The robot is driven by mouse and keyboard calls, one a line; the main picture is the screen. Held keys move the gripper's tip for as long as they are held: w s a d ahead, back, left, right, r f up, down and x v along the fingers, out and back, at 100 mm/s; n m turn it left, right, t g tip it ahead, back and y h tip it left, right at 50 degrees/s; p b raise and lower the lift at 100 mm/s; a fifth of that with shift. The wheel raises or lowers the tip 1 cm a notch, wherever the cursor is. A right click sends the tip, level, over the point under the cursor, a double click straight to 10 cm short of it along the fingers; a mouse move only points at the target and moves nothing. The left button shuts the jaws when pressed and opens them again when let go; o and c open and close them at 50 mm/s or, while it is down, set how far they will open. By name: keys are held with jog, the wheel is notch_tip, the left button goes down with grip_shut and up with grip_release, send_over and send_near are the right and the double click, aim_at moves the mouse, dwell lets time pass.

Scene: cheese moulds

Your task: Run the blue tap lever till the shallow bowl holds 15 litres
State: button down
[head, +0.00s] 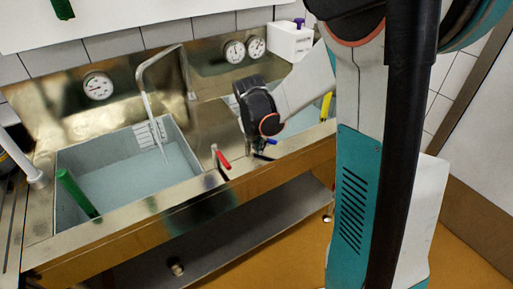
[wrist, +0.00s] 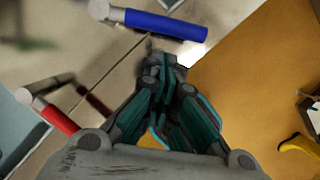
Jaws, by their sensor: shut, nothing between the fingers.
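The blue tap lever (head: 271,142) is on the counter front, right of the red lever. In the wrist view the blue lever (wrist: 165,24) lies across the top, just beyond the fingertips of my gripper (wrist: 165,68). The fingers are shut and empty; I cannot tell whether they touch the lever. In the head view my gripper (head: 259,153) is beside the blue lever, partly hidden by my wrist. The left basin (head: 85,152) holds pale water and has scale marks on its back wall. A right basin (head: 312,116) is partly hidden by my arm. I cannot tell which is the shallow bowl.
The red lever (head: 222,160) is close on the left and shows in the wrist view (wrist: 55,118). A bent metal pipe (head: 147,92) reaches into the left basin. A green handle (head: 76,192) leans there. A yellow handle (head: 327,105) stands by the right basin. Gauges line the back panel.

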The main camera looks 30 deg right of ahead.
aim_at(269, 140)
jog(key=shift+w+d+f, duration=0.1)
jog(key=shift+w+d, duration=0.3)
jog(key=shift+d, duration=0.15)
jog(key=shift+w+d, duration=0.15)
jog(key=shift+d, duration=0.5)
dwell(0.5)
jog(key=shift+d, duration=0.3)
jog(key=shift+w+d, duration=0.4)
jog(key=shift+d, duration=0.35)
jog(key=shift+w+d+p, duration=0.3)
jog(key=shift+w+d, duration=0.7)
jog(key=shift+d, duration=0.15)
jog(key=shift+a, duration=0.1)
